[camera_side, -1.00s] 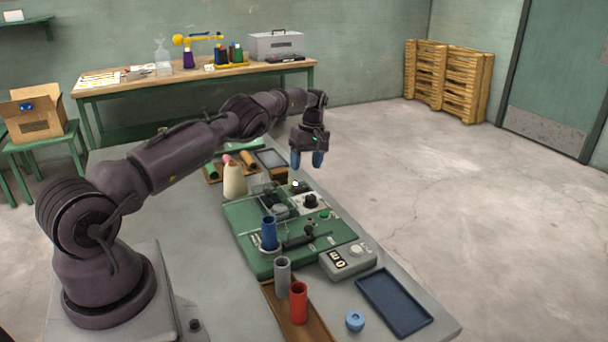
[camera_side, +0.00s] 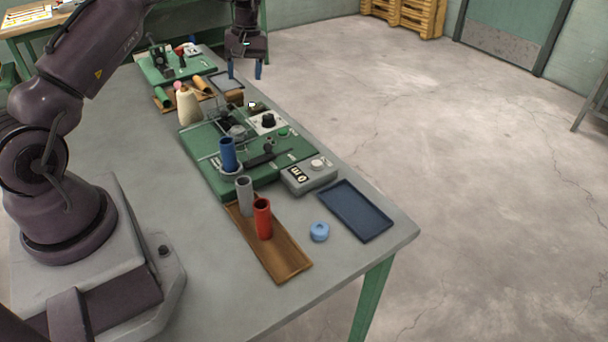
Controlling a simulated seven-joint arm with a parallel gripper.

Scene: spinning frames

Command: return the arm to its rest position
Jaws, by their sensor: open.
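My gripper (camera_side: 244,70) hangs pointing down at the top of the picture, with its two blue fingertips apart and nothing between them. It appears above the far part of the work table (camera_side: 330,277), beyond the green machine (camera_side: 205,173). My upper arm rises steeply from the base at left and leaves the picture at the top, so my elbow is hidden. A blue tube (camera_side: 228,153) stands upright on the near end of the green machine. A grey tube (camera_side: 244,196) and a red tube (camera_side: 262,219) stand on a wooden board (camera_side: 283,262).
A dark blue tray (camera_side: 355,210), a light blue ring (camera_side: 319,232) and a grey counter box (camera_side: 309,177) lie at the near right. A cream cone (camera_side: 188,107) and a second green machine (camera_side: 160,72) stand farther back. Bare table lies between my base and the machines.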

